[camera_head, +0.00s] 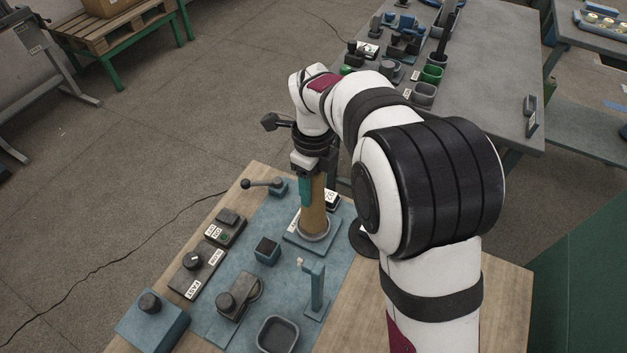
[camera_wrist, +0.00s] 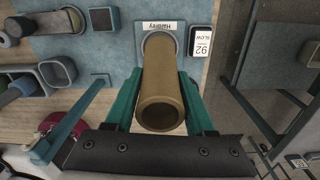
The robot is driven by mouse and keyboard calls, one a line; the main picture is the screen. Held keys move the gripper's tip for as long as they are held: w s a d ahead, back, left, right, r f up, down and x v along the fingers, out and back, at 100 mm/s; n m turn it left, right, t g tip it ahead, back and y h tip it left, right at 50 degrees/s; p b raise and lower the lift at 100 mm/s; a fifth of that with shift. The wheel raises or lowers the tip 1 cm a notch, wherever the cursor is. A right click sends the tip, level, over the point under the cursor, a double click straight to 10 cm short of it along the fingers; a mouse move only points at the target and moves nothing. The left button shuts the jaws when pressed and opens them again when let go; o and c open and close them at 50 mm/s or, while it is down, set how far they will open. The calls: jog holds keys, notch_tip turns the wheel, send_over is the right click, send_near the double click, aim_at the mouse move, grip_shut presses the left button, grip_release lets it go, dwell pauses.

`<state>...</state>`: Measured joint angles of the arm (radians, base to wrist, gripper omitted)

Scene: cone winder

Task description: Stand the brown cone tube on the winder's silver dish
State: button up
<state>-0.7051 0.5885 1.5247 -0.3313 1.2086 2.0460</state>
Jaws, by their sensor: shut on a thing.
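The brown cone tube (camera_head: 313,212) is upright, with its lower end at the silver dish (camera_head: 314,238) on the winder's blue-grey base. My gripper (camera_head: 308,190) is shut on the tube's upper part from above. In the wrist view the tube (camera_wrist: 161,88) runs between my two teal fingers (camera_wrist: 160,108), its open upper end facing the camera. Its far end lies inside the dish's ring (camera_wrist: 147,41). I cannot tell whether the tube rests on the dish or is just above it. Much of the dish is hidden by the tube.
A lever with a dark knob (camera_head: 262,184) stands behind the dish to the left. A blue-grey post (camera_head: 316,287), a square bin (camera_head: 277,335) and a dark block (camera_head: 267,249) stand nearer. A label display (camera_wrist: 201,42) is beside the dish. Control boxes line the left edge.

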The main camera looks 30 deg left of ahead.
jog(key=shift+f, duration=0.1)
dwell(0.3)
jog(key=shift+f, duration=0.35)
dwell(0.3)
jog(key=shift+f, duration=0.35)
jog(key=o, duration=1.3)
jog(key=shift+o, duration=0.2)
jog(key=shift+r, duration=0.1)
